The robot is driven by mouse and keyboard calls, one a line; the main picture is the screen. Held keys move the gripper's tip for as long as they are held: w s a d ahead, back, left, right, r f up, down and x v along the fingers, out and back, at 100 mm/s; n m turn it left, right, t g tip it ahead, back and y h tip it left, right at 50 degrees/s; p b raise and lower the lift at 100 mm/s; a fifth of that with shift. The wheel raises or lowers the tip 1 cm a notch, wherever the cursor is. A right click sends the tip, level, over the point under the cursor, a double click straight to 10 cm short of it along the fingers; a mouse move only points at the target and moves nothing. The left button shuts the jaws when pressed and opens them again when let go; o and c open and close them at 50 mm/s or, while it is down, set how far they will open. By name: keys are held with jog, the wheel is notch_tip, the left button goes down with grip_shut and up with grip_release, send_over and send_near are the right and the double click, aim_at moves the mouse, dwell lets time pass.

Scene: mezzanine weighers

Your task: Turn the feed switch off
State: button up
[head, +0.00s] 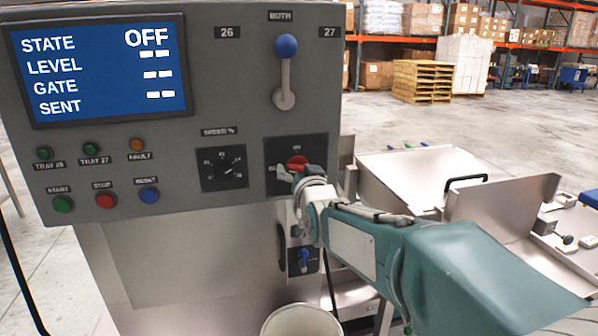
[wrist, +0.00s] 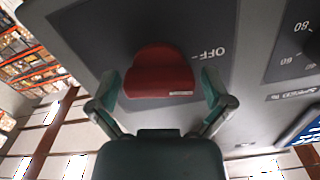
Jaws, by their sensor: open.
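The red feed switch knob (head: 296,162) sits on a dark square plate (head: 318,150) at the lower right of the grey panel. In the wrist view the knob (wrist: 158,72) fills the space between my fingers, with an upside-down OFF label (wrist: 208,54) to its right. A pale mark shows near the knob's lower right edge. My gripper (head: 297,174) is open, one finger on either side of the knob. I cannot tell whether the fingers touch it. The gripper also shows in the wrist view (wrist: 160,88). The display (head: 100,70) reads STATE OFF, with dashes below.
A speed dial (head: 223,168) is left of the switch, and a blue-topped lever (head: 285,75) is above it. Several buttons (head: 104,200) line the panel's lower left. A metal tray (head: 405,175) is at right, and a pale bucket (head: 300,320) stands below the panel.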

jog(key=c, duration=0.9)
jog(key=shift+n, duration=1.4)
jog(key=o, duration=0.9)
